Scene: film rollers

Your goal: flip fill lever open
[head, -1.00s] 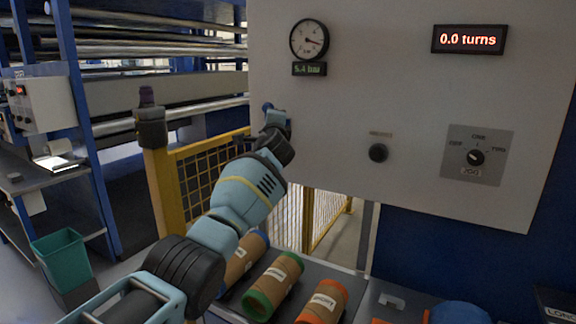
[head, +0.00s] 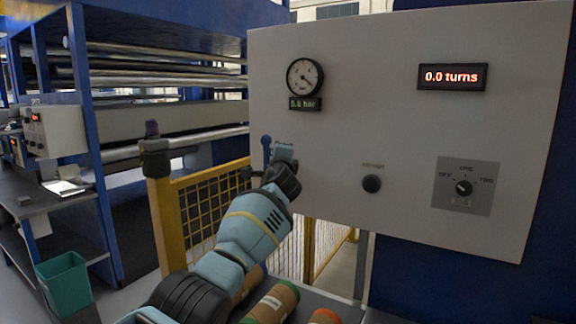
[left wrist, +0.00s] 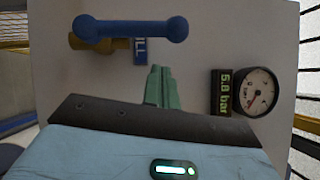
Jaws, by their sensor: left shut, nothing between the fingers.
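The blue fill lever (left wrist: 130,28) lies across the top of the left wrist view, a round knob at each end. Its bar runs parallel to the brass valve body (left wrist: 95,42) behind it. A blue FILL label (left wrist: 140,50) sits beside it, partly covered. In the head view the lever (head: 266,142) shows as an upright blue piece at the panel's left edge. My left gripper (head: 284,150) is just right of it. In the left wrist view its green fingers (left wrist: 158,72) are together and empty, with a gap to the lever. My right gripper is out of view.
The pressure gauge (head: 305,76) is above my gripper; its readout (left wrist: 221,93) shows 5.8 bar. The panel (head: 400,120) also carries a black button (head: 371,183), a rotary switch (head: 464,187) and a 0.0 turns display (head: 452,76). A yellow fence (head: 213,205) stands left.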

